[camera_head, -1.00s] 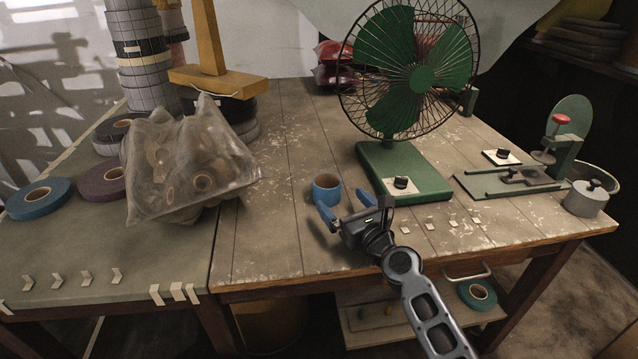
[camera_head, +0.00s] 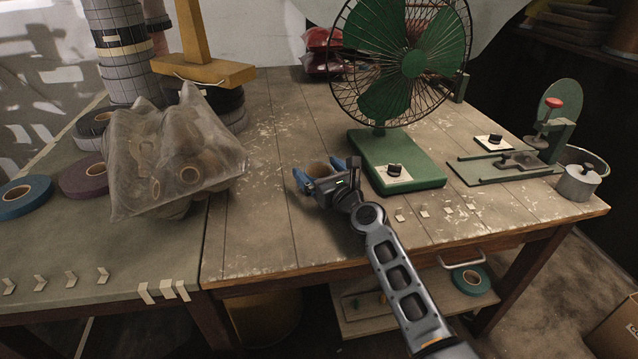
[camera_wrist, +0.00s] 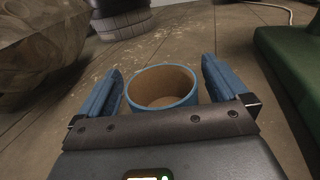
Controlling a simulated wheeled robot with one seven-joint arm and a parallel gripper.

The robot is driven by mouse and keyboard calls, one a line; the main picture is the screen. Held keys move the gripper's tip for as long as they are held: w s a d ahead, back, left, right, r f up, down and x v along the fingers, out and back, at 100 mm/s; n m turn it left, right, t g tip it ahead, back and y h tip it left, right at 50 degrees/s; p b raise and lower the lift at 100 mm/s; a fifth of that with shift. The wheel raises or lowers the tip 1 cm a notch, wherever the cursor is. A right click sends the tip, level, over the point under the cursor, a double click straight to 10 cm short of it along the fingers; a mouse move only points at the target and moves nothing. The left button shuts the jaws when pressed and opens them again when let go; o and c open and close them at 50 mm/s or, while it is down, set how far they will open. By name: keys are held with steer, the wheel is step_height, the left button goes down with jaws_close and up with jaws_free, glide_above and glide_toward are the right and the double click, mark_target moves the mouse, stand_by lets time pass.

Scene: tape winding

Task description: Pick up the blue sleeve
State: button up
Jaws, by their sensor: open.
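The blue sleeve (camera_wrist: 162,104) is a short hollow ring with a brown inner wall, standing upright on the wooden table. In the wrist view it sits between the two blue fingers of my gripper (camera_wrist: 163,90), with a gap on each side. My gripper is open. In the head view my gripper (camera_head: 327,178) reaches over the table left of the fan's base, and the sleeve (camera_head: 318,169) shows only in part behind it.
A green fan (camera_head: 398,160) stands just right of my gripper. A clear plastic bag of rolls (camera_head: 175,160) lies to the left. Tape rolls (camera_head: 88,178) rest at the far left. A green hand-press fixture (camera_head: 510,165) and a metal pot (camera_head: 577,183) stand at the right.

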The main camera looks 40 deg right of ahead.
steer(key=shift+c, duration=0.2)
steer(key=c, duration=0.9)
steer(key=shift+r, duration=0.15)
